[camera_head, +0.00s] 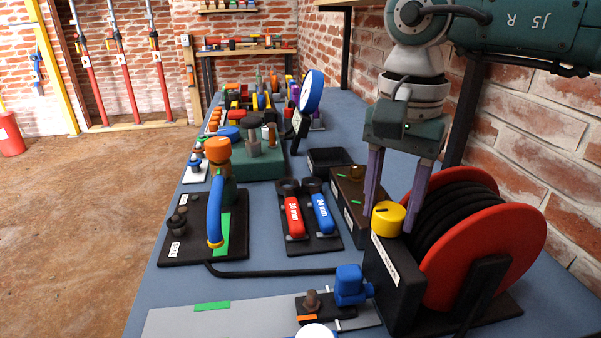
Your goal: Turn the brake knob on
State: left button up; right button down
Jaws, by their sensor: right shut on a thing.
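The yellow brake knob (387,219) sits on top of a black box (393,281) with a white label, beside a red reel (487,245). A dark bar mark lies across the knob's top face. My right gripper (390,216) comes down from above with its purple fingers on either side of the knob, and it is shut on it. The far side of the knob is hidden. My left gripper is not in view.
The reel, wound with black hose (455,208), stands close to the right of the knob. A blue fitting (350,286) stands in front left. Red and blue handled tools (293,216) lie on a black board. A brick wall (540,150) bounds the right.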

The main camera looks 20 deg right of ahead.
aim_at(390, 210)
jog(key=shift+m, duration=0.3)
jog(key=m, duration=0.5)
jog(key=shift+m, duration=0.3)
jog(key=m, duration=0.5)
jog(key=shift+m, duration=0.3)
jog(key=shift+c, duration=1.4)
grip_release()
notch_tip(390, 210, up, 10)
